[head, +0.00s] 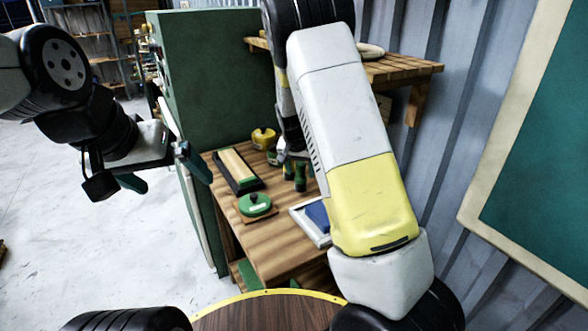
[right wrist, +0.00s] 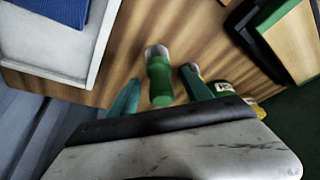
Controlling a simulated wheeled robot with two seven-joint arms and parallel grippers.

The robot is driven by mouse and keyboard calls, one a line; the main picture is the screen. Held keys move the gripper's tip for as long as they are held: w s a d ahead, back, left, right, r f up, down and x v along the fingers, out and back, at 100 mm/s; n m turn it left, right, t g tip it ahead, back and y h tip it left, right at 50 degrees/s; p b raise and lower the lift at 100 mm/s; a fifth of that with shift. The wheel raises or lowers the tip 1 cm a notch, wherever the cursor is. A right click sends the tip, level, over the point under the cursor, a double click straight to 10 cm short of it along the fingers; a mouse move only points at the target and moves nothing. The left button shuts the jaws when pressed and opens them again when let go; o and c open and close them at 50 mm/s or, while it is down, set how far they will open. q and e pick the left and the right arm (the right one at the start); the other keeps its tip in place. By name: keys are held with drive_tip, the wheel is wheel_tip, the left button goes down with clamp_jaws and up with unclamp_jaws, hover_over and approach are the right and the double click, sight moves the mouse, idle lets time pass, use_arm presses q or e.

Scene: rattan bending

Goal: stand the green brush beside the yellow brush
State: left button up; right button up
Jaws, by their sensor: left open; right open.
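The green brush (right wrist: 159,84) shows in the right wrist view as a short green cylinder with a pale grey end. My right gripper (right wrist: 160,97) is open, with one teal finger on each side of it; I cannot tell whether they touch it. A second pale grey end shows by the right-hand finger, mostly hidden. A yellow labelled thing (right wrist: 223,88) lies beyond that finger; I cannot tell whether it is the yellow brush. In the head view my right gripper (head: 291,165) is low over the table, partly hidden by my arm. My left gripper (head: 164,171) is open and empty, off the table's left side.
The wooden table (head: 275,243) carries a black tray (head: 249,186) with a pale block, a green round lid (head: 254,205), a yellow pot (head: 264,137) and a white tray (head: 305,224) with something blue. A green cabinet (head: 215,80) stands behind. The table's front is bare.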

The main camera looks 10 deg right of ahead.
drive_tip(key=v, duration=0.6)
drive_tip(key=shift+s+r, duration=0.1)
drive_tip(key=shift+r, duration=0.2)
drive_tip(key=shift+s+r, duration=0.1)
